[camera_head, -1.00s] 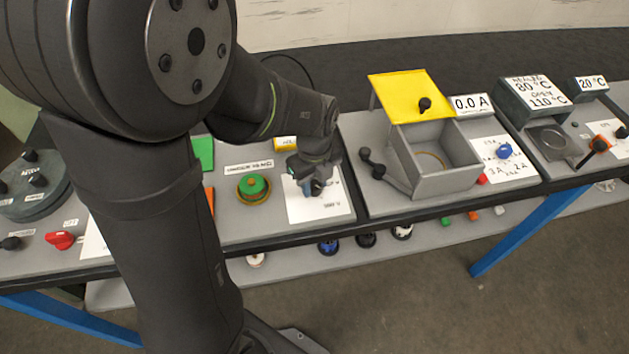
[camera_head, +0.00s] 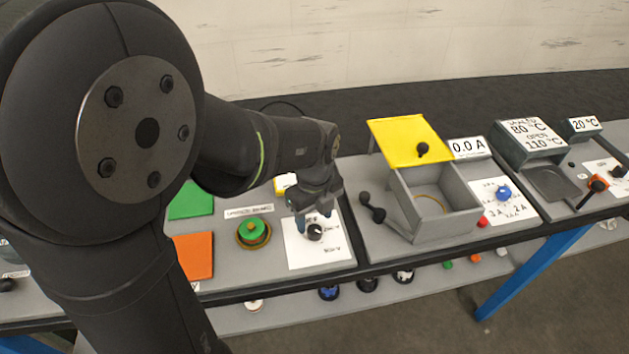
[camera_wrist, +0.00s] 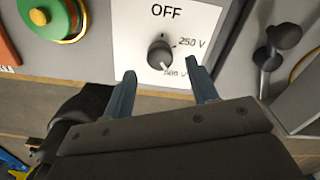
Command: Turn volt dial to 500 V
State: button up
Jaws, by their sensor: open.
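The volt dial (camera_wrist: 160,54) is a dark round knob on a white plate (camera_wrist: 125,40) marked OFF, 250 V and 500 V. A small light mark shows low on the knob, on the side of the 500 V label, but I cannot tell exactly where it points. In the head view the dial (camera_head: 314,232) sits just below my gripper (camera_head: 312,214). In the wrist view my gripper (camera_wrist: 160,71) is open and empty, with its blue-grey fingers apart, short of the knob. The 500 V label is partly hidden by a finger.
A green button on a yellow base (camera_head: 253,232) stands left of the dial plate. A grey box (camera_head: 450,217) with an open yellow lid (camera_head: 405,142) and a dark handle (camera_head: 372,207) are to the right. The bench's front edge runs close below the plate.

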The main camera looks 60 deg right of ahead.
aim_at(315, 229)
notch_tip(315, 229, up, 13)
dwell(0.3)
dwell(0.5)
notch_tip(315, 229, down, 17)
jog(key=shift+f, duration=0.2)
dwell(0.4)
jog(key=shift+r, duration=0.1)
